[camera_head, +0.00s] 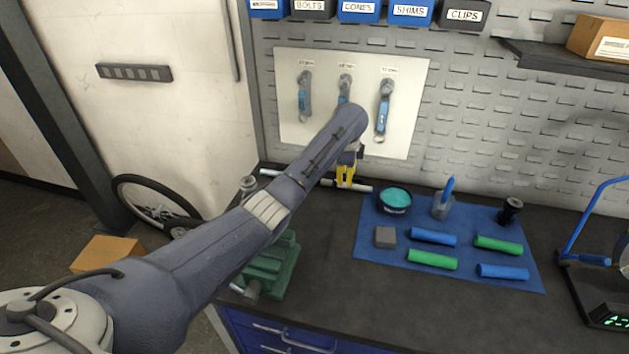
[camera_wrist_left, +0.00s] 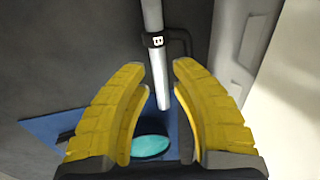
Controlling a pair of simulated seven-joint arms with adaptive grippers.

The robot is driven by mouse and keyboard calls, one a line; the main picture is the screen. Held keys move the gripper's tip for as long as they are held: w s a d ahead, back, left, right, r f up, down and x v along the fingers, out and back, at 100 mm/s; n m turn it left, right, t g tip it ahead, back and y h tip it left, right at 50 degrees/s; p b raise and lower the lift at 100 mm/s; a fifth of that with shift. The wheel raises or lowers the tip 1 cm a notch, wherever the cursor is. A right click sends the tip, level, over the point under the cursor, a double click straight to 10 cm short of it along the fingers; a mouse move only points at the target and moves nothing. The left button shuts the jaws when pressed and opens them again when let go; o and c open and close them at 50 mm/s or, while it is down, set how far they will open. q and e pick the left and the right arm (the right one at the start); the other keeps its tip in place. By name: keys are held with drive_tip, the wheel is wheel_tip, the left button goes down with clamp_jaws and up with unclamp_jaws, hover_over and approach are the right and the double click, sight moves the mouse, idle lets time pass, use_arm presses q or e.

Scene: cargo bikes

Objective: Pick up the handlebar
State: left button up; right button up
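The handlebar is a silver bar (camera_head: 361,188) lying at the back of the bench, below the pegboard, partly hidden by my left arm. In the left wrist view the bar (camera_wrist_left: 159,85) runs from the top edge to a free end, with a black clamp (camera_wrist_left: 153,41) on it. My left gripper (camera_head: 346,172) points down at the bar near its right end. In the left wrist view its yellow fingers (camera_wrist_left: 158,67) are apart, with the bar showing in the gap. I see no clear contact; whether the bar is between the tips or just below them is hard to tell.
A teal-topped tin (camera_head: 394,200) stands close to the bar's right end, on a blue mat (camera_head: 455,273) with blue and green grips. A green vise (camera_head: 270,265) sits below my left arm. Tools hang on a white panel (camera_head: 415,90) behind. The front bench is mostly clear.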

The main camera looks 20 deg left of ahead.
use_arm(q)
drive_tip(key=shift+w+f, duration=0.2)
drive_tip(key=shift+f, duration=1)
drive_tip(key=shift+w+f, duration=0.2)
drive_tip(key=shift+f, duration=1)
drive_tip(key=shift+o, duration=0.2)
clamp_jaws()
